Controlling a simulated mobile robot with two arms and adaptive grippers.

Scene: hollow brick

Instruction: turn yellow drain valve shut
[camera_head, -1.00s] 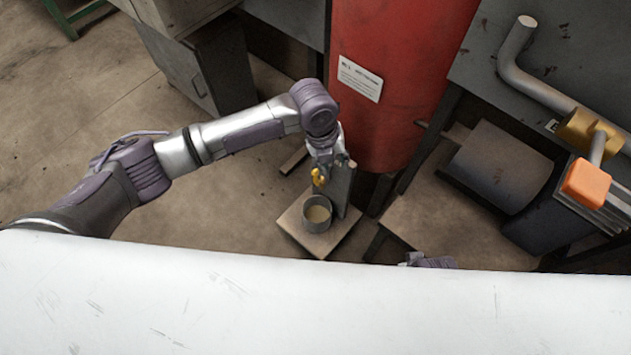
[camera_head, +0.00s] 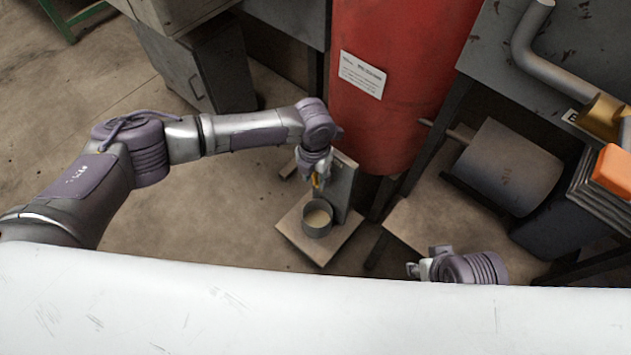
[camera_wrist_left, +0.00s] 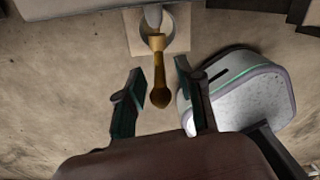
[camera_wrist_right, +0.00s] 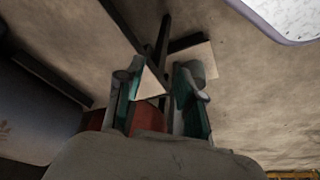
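The yellow drain valve (camera_wrist_left: 158,72) shows in the left wrist view as a lever with a rounded brownish end, below a pale spout. In the head view, only a small yellow part (camera_head: 315,182) shows under my left gripper. My left gripper (camera_wrist_left: 160,92) is open, with one finger on each side of the lever's end and a visible gap on both sides. In the head view my left gripper (camera_head: 316,170) is at the grey upright plate. My right gripper (camera_wrist_right: 160,95) is open and empty; it shows in the head view (camera_head: 420,268) at lower right.
A round cup (camera_head: 317,217) with tan contents stands on a square board (camera_head: 335,245) beneath the valve. A red tank (camera_head: 385,120) stands behind. A pipe with a brass fitting (camera_head: 600,118) and an orange block (camera_head: 613,168) is at right. Open floor lies left.

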